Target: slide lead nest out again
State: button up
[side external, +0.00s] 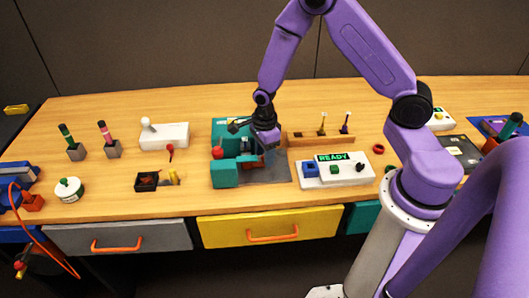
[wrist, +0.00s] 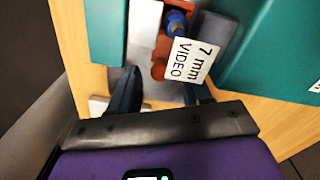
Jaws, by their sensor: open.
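A teal fixture (side external: 224,172) with a red knob (side external: 217,152) stands on a grey plate (side external: 270,175) at the middle of the bench. My gripper (side external: 268,150) is low over the fixture's right side. In the wrist view my gripper (wrist: 160,88) has its dark fingers apart, with bare grey metal showing between them. Just beyond the fingers is an orange-red part (wrist: 161,50) with a blue piece (wrist: 177,22) and a white tag (wrist: 191,60) reading "7 mm VIDEO". I cannot tell for sure which part is the lead nest, or whether a finger touches it.
Teal blocks flank the fingers, one at left (wrist: 108,30) and one at right (wrist: 270,50). A white box with a READY display (side external: 335,170) stands right of the fixture. A black tray (side external: 147,182) and white joystick box (side external: 165,135) are left. The bench front between is clear.

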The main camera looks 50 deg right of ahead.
grip_shut()
jog(key=shift+s+d, duration=3.3)
jog(key=shift+d, duration=0.1)
grip_release()
jog(key=shift+s+d, duration=0.1)
notch_tip(320, 180, up, 8)
